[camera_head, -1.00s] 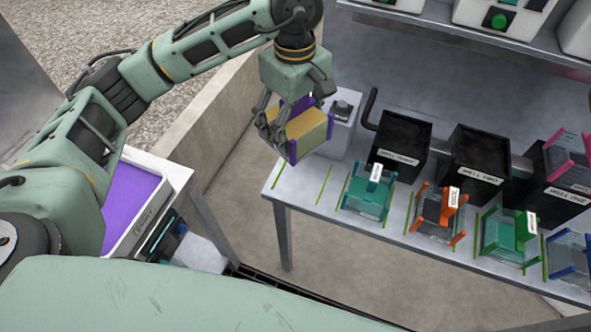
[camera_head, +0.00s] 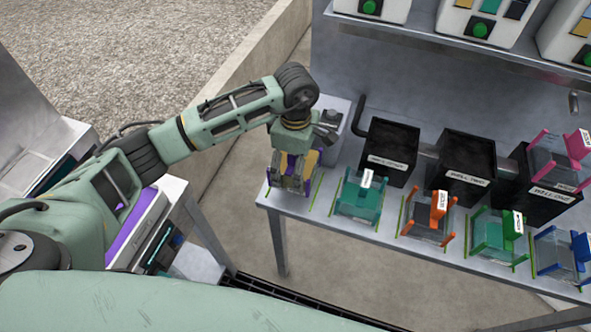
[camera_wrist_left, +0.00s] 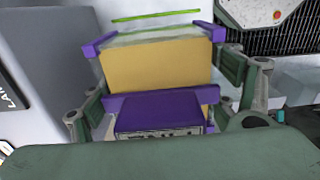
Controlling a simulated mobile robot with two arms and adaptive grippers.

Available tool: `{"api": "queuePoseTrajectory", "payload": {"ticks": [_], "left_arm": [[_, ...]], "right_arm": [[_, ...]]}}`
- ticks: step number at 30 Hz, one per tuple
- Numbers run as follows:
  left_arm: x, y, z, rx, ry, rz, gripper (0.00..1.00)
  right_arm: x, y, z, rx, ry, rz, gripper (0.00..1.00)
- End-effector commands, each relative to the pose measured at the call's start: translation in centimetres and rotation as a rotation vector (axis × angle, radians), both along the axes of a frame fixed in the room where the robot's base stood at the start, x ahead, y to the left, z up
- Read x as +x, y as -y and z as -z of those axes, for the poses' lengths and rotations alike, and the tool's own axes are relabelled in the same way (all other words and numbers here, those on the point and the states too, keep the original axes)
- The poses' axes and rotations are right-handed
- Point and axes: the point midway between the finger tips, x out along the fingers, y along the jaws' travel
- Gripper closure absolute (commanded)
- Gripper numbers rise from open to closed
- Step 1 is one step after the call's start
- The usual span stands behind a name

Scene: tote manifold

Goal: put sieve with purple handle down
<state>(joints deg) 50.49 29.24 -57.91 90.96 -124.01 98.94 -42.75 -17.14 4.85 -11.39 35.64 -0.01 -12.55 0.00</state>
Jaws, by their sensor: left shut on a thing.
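The sieve with purple handle (camera_head: 309,160) is at the left end of the white table, between green line marks on the top. It holds a yellow-tan block or filling, and its corners are purple. My left gripper (camera_head: 291,182) is above it and shut on it. In the left wrist view the sieve (camera_wrist_left: 155,65) sits between the two fingers, with its purple handle (camera_wrist_left: 160,112) close to the palm. I cannot tell whether its bottom touches the table. My right gripper is not in view.
To the right stand a teal sieve (camera_head: 357,205), an orange sieve (camera_head: 425,228), a green one (camera_head: 492,245) and a blue one (camera_head: 560,255). Black wells (camera_head: 392,150) stand behind them. A pink-framed sieve (camera_head: 553,160) is over the far right well. A grey box (camera_head: 334,125) stands behind my gripper.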

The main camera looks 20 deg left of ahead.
Motion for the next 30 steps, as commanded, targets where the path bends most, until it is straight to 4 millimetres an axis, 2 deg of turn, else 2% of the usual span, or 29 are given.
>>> {"api": "queuePoseTrajectory", "payload": {"ticks": [5,10,21,22,25,30], "left_arm": [[-0.1,0.0,1.4,0.0,-0.003,0.001,0.5],[-0.1,0.0,3.8,0.0,-0.004,0.001,0.5],[0.0,0.0,4.5,0.0,0.0,0.002,0.5],[0.0,0.0,4.5,0.0,0.0,0.002,0.18],[0.0,0.0,4.3,0.0,-0.001,0.002,0.11],[0.0,0.0,4.3,0.0,-0.001,0.002,0.11]], "right_arm": [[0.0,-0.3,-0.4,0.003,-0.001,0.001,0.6],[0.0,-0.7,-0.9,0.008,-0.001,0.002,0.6],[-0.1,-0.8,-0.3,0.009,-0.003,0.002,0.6],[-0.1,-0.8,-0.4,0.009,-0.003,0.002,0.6],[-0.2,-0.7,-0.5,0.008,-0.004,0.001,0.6],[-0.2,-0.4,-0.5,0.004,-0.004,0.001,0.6]]}}
